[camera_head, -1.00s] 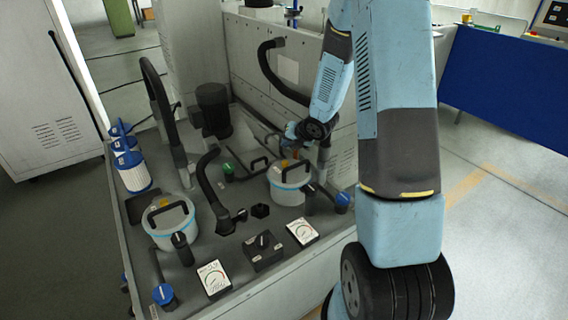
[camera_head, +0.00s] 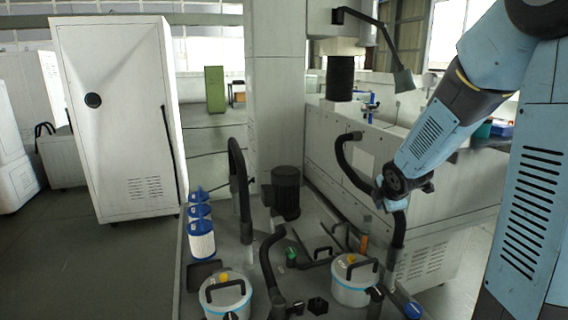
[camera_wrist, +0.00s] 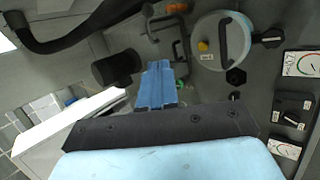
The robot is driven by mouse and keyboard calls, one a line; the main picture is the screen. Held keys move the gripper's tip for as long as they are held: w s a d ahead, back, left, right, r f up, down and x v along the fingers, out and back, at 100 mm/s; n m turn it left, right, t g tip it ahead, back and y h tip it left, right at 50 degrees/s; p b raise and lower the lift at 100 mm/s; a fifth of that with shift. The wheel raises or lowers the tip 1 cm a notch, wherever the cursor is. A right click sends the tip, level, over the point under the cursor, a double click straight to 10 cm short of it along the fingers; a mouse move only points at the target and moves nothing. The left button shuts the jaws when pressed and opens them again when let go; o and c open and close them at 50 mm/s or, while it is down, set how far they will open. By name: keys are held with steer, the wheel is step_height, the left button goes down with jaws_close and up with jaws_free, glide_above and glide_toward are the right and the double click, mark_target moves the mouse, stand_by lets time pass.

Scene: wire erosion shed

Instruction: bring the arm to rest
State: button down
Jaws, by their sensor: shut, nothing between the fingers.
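My gripper (camera_wrist: 159,66) shows in the wrist view with its blue fingers together and nothing between them. In the head view the end of my arm (camera_head: 388,200) hangs in the air on the right, over the far right part of the equipment tray; its fingertips are hard to make out there. In the wrist view the fingers point toward the tray deck, near a dark motor (camera_wrist: 115,68) and a white canister with a black handle (camera_wrist: 207,52). I cannot tell the exact gap to the deck.
The tray holds two canisters (camera_head: 353,287), a motor (camera_head: 286,190), black hoses (camera_head: 239,185) and blue-topped filters (camera_head: 202,240). A machine wall (camera_head: 420,205) stands behind my arm. A white cabinet (camera_head: 118,120) stands left; open floor (camera_head: 90,270) lies in front of it.

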steer(key=s+a+r+m+g, duration=0.1)
steer(key=s+r+m, duration=0.3)
steer(key=s, duration=0.5)
steer(key=s+a+r+m+g, duration=0.1)
steer(key=s+a+r+m, duration=0.1)
steer(key=s+r+m, duration=0.3)
steer(key=s+a+r+m, duration=0.1)
steer(key=s+r+m, duration=0.3)
steer(key=s+m, duration=0.6)
steer(key=s, duration=0.5)
steer(key=shift+a+r+m+g+y, duration=0.15)
steer(key=shift+a+m+g+y, duration=0.15)
steer(key=shift+a+g+y, duration=0.1)
